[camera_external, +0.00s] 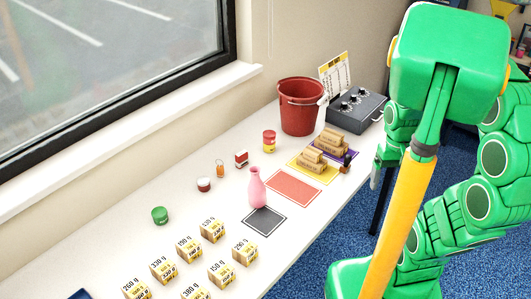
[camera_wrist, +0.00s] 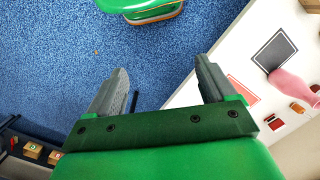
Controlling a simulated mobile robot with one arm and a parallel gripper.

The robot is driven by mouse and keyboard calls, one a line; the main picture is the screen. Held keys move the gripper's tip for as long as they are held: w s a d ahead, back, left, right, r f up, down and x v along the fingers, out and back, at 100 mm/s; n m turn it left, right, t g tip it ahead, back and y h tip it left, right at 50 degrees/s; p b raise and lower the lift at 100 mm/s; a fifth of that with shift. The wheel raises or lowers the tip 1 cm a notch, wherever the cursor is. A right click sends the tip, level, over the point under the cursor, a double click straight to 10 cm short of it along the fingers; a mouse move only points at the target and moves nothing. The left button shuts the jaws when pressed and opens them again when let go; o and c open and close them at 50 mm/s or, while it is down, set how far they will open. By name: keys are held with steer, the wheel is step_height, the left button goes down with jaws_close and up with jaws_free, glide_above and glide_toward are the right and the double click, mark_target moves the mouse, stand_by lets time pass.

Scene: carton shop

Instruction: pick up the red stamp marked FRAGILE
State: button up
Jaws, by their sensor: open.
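No FRAGILE marking is readable. A small red and white block (camera_external: 241,158) stands on the white table near the window side, behind the pink vase (camera_external: 257,188); I cannot tell whether it is the stamp. A small dark item with a brown part (camera_external: 346,162) stands at the table's right edge, beside the stacked cartons (camera_external: 321,152); its marking is also unreadable. My gripper (camera_wrist: 160,78) is open and empty in the wrist view, over blue floor beside the table. In the external view it is partly hidden by my arm, right of the table edge.
A red bucket (camera_external: 300,112), a dark control box (camera_external: 356,108) and a red-yellow can (camera_external: 269,141) stand toward the back. Several weight-marked cartons (camera_external: 190,248) fill the front.

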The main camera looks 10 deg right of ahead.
steer(key=w+a+f+m+t+y, duration=0.3)
steer(key=w+a+f+m, duration=0.15)
steer(key=w+a, duration=0.75)
steer(key=m+t+y, duration=0.5)
steer(key=m+y, duration=0.1)
steer(key=m, duration=0.9)
glide_toward(239, 155)
steer(key=s+a, duration=0.1)
steer(key=s, duration=0.2)
steer(key=w+f+m+t, duration=0.1)
steer(key=m, duration=0.1)
steer(key=w+a+f+m+t, duration=0.1)
steer(key=m, duration=0.2)
steer(key=w+f+m+t, duration=0.1)
steer(key=w+m, duration=0.1)
steer(key=shift+a+f+t+h, duration=0.2)
steer(key=shift+a+t+h, duration=0.05)
steer(key=shift+t+h, duration=0.05)
steer(key=shift+w+f+m, duration=0.4)
steer(key=shift+w+m, duration=0.1)
steer(key=shift+m, duration=0.15)
steer(key=shift+x, duration=3.75)
steer(key=shift+c, duration=0.5)
steer(key=c, duration=1)
